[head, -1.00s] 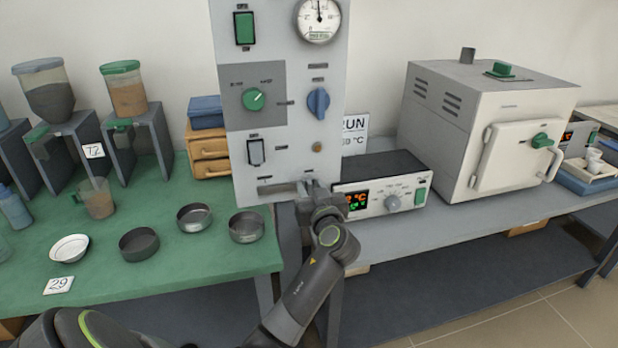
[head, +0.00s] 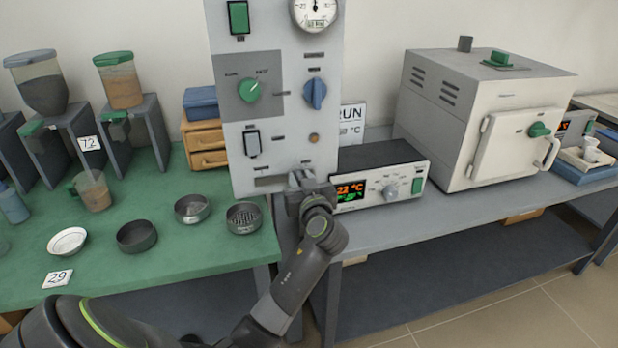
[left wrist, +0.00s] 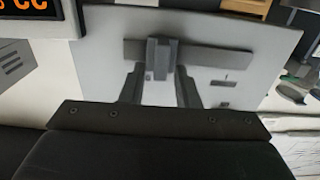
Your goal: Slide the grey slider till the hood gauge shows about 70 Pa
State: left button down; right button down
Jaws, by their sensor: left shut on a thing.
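The tall grey panel (head: 296,150) has a round white hood gauge (head: 316,10) at its top, cut by the frame edge. Its needle points roughly upward, but the figures are too small to read. A horizontal slot (head: 270,181) runs along the panel's bottom. My left gripper (head: 303,181) is at the slot's right part and hides the slider in the head view. In the left wrist view, the grey slider (left wrist: 160,54) stands out from its dark slot plate (left wrist: 205,55), with the left gripper's fingers (left wrist: 160,82) closed around it. My right gripper is not in view.
A controller box (head: 380,172) with a lit display stands close to the right of my left gripper. A furnace (head: 480,120) stands beyond it. Metal dishes (head: 244,217) lie on the green mat at left. The panel also carries a green knob (head: 249,91) and blue knob (head: 315,93).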

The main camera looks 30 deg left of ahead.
pick_arm(q)
jog(key=shift+s+a, duration=0.85)
jog(key=shift+s, duration=0.1)
jog(key=shift+s+a, duration=0.1)
jog(key=c, duration=1.4)
grip_release()
jog(key=shift+c, duration=0.2)
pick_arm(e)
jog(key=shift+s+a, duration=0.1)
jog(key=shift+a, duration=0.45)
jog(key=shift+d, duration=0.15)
